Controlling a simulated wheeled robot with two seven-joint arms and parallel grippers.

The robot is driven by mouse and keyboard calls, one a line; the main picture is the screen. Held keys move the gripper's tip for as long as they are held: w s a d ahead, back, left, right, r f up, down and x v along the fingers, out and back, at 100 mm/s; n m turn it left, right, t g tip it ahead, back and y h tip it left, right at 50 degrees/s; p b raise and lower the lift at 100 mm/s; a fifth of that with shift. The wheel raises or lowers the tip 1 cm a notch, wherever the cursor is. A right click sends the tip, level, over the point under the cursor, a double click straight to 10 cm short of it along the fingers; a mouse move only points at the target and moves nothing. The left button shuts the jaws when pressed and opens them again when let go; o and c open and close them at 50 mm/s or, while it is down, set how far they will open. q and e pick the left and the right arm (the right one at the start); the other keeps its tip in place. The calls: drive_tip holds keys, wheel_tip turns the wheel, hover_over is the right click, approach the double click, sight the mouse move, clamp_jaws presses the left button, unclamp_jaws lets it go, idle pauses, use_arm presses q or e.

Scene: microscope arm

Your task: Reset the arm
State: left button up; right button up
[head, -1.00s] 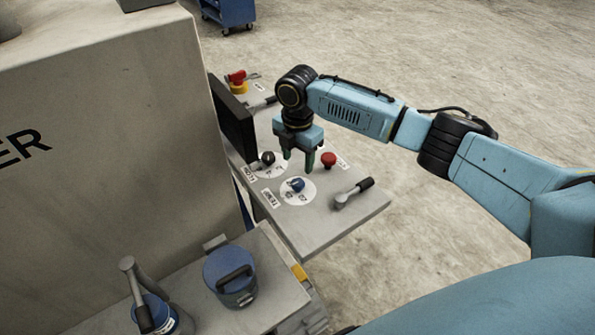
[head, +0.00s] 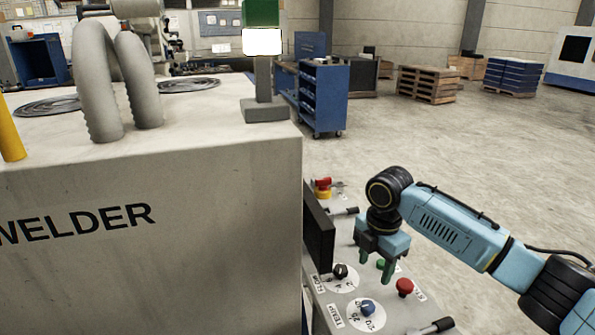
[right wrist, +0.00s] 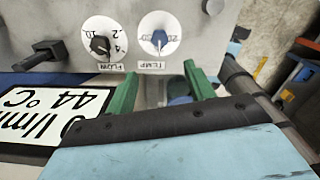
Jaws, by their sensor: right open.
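My right gripper (head: 376,268) hangs open and empty above the control panel (head: 388,318), fingers down. In the right wrist view its green fingers (right wrist: 161,92) stand apart. The panel has a black FLOW knob (head: 340,271) and a blue TEMP knob (head: 367,308) on white dials; both also show in the right wrist view, FLOW (right wrist: 100,44) and TEMP (right wrist: 158,39). A red button (head: 404,287) is to the right of the gripper. A green button is partly hidden behind the fingers. No separate arm to reset can be made out. My left gripper is out of view.
The WELDER cabinet (head: 150,245) fills the left, with grey hoses (head: 100,85) and a signal light (head: 263,42) on top. A dark screen (head: 319,230) borders the panel. A red emergency button (head: 323,183) and lever handles (head: 343,211) are nearby.

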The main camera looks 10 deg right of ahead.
drive_tip(key=s+a+f+m+t+y, duration=0.25)
drive_tip(key=s+a+f+m, duration=0.45)
drive_tip(key=s+a+f, duration=0.65)
drive_tip(key=s+d+r+m+t+h, duration=0.1)
drive_tip(key=s+d+m, duration=0.4)
drive_tip(key=s+m, duration=0.3)
drive_tip(key=s+d+r+m+h, duration=0.1)
drive_tip(key=s+d+r+m, duration=0.1)
drive_tip(key=s+d+m, duration=0.55)
wheel_tip(320, 180, down, 27)
drive_tip(key=s+a+n+g+b, duration=0.1)
drive_tip(key=s+a+n+b, duration=0.1)
drive_tip(key=s+b, duration=0.15)
drive_tip(key=s+d+f+b, duration=0.1)
drive_tip(key=s+f+b, duration=0.1)
drive_tip(key=s+f, duration=0.6)
drive_tip(key=s+d+f+g+b, duration=0.1)
drive_tip(key=s+d+f+b, duration=0.1)
drive_tip(key=s+f, duration=0.6)
wheel_tip(320, 180, down, 5)
drive_tip(key=shift+s+f+b, duration=0.1)
drive_tip(key=shift+s+b, duration=0.15)
drive_tip(key=shift+b, duration=0.1)
